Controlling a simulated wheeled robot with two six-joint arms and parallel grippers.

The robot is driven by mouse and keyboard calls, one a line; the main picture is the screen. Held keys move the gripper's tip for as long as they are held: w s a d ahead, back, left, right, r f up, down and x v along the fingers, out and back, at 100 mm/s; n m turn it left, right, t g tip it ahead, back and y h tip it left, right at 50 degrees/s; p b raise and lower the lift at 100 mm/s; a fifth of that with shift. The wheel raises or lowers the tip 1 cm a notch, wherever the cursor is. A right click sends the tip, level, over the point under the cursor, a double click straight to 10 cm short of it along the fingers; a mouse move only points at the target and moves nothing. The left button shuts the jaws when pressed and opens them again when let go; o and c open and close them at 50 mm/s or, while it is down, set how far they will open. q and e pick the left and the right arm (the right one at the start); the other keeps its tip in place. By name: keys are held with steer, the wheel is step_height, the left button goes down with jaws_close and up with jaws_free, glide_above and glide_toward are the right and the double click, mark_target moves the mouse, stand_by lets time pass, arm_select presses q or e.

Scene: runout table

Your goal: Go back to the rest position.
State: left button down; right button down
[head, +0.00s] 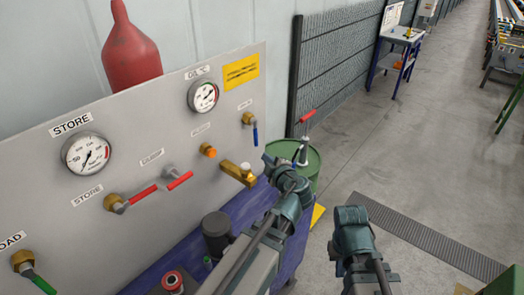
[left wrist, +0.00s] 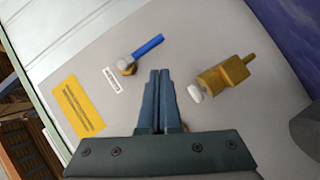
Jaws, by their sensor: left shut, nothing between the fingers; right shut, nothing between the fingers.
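My left gripper (head: 268,159) is in front of the right part of the grey panel (head: 225,130), close to the brass fitting. In the left wrist view its two dark fingers (left wrist: 160,75) are together with nothing between them. They point at the panel between the blue-handled valve (left wrist: 148,48) and the brass fitting (left wrist: 225,75), and no contact shows. My right gripper (head: 350,213) is at the lower middle of the head view, over the floor and right of the green drum. It is shut and empty, its fingers largely hidden by my own arm.
The panel carries gauges (head: 203,96), red-handled valves (head: 118,202) and a yellow label (head: 241,71). A green drum (head: 305,165) stands beyond the panel's right end. A blue bench (head: 185,262) is below it. The floor (head: 400,150) to the right is open, with a dark grating (head: 430,238).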

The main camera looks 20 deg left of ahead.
arm_select(q)
steer(key=shift+v, duration=0.8)
steer(key=s+d+f+m+g+h, duration=0.5)
steer(key=s+f+m, duration=0.3)
steer(key=f+m, duration=0.3)
steer(key=s+d+f+m+g+h, duration=0.3)
steer(key=s+d+f+m+g, duration=0.3)
steer(key=s+d+m, duration=0.5)
steer(key=m+b, duration=0.1)
steer(key=m, duration=0.1)
steer(key=shift+m+h, duration=0.3)
steer(key=shift+m, duration=0.1)
